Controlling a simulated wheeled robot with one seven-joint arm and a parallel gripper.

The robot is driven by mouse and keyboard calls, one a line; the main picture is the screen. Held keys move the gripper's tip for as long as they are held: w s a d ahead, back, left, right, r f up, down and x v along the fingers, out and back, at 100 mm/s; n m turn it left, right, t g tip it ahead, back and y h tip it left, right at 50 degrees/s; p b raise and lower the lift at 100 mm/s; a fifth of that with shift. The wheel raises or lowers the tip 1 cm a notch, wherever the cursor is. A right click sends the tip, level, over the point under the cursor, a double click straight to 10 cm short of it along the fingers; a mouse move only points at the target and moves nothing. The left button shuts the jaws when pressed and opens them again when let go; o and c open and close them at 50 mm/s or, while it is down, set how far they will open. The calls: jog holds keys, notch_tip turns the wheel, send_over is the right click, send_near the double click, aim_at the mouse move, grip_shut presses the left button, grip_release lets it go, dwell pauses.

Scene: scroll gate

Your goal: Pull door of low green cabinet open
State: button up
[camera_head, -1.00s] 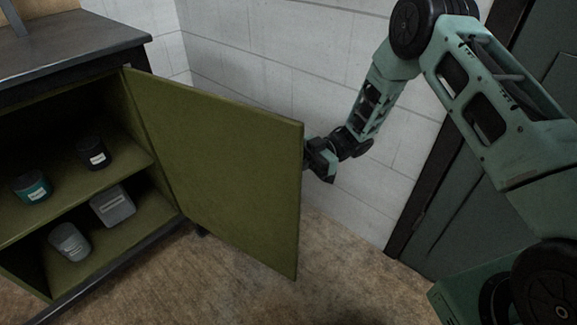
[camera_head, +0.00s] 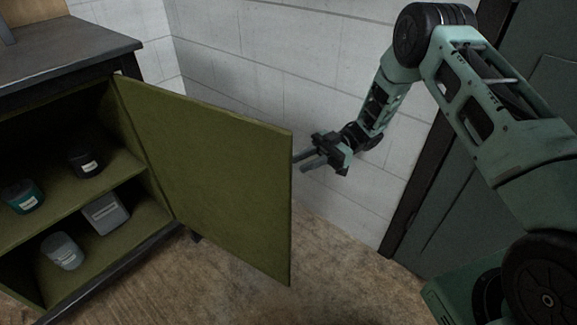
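The low green cabinet (camera_head: 96,57) stands at the left with a dark top. Its green door (camera_head: 212,175) is swung wide open, hinged at the cabinet's right side, with its inner face toward me. My gripper (camera_head: 303,161) is just right of the door's free edge, with two dark fingers apart and pointing left toward the door. Nothing shows between the fingers. The door edge may hide the very tips, and I cannot tell whether they touch the door. The door's outer face and handle are hidden.
Inside the cabinet, a teal jar (camera_head: 22,197) and a black jar (camera_head: 86,162) stand on the shelf (camera_head: 70,187). Two grey containers (camera_head: 63,251) (camera_head: 105,212) stand below. A white block wall (camera_head: 270,50) is behind; a dark door (camera_head: 480,200) is at right. Floor in front is clear.

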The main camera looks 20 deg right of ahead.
jog(key=v, duration=0.5)
jog(key=shift+w, duration=0.1)
dwell(0.3)
